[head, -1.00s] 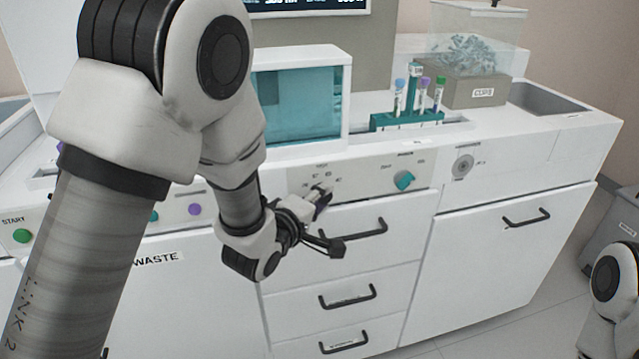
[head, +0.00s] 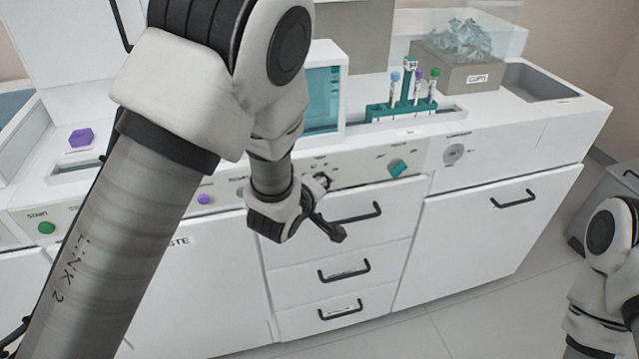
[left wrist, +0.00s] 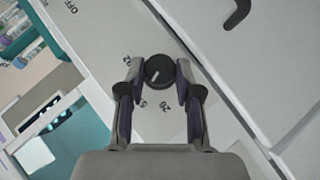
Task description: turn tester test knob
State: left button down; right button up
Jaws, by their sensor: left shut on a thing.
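In the left wrist view a round black knob (left wrist: 159,72) with a pale pointer line sits on the pale front panel, with small numbers printed around it. My left gripper (left wrist: 160,80) has one finger on each side of the knob and is shut on it. In the head view my left gripper (head: 322,182) is at the panel above the drawers, and its wrist and fingers mostly hide the knob. My right arm shows at the lower right, but its gripper is out of view.
A teal knob (head: 398,168) is on the panel to the right. Above it stands a teal rack (head: 385,112) with several tubes. A drawer handle (head: 350,215) sticks out just below my left gripper. A box labelled CUPS (head: 470,78) stands farther back.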

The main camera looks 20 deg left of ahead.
pick_arm(q)
jog(key=shift+r, duration=0.1)
jog(key=c, duration=0.8)
grip_release()
jog(key=shift+w, duration=0.1)
jog(key=v, duration=0.7)
jog(key=shift+s, duration=0.25)
jog(key=shift+a, duration=0.1)
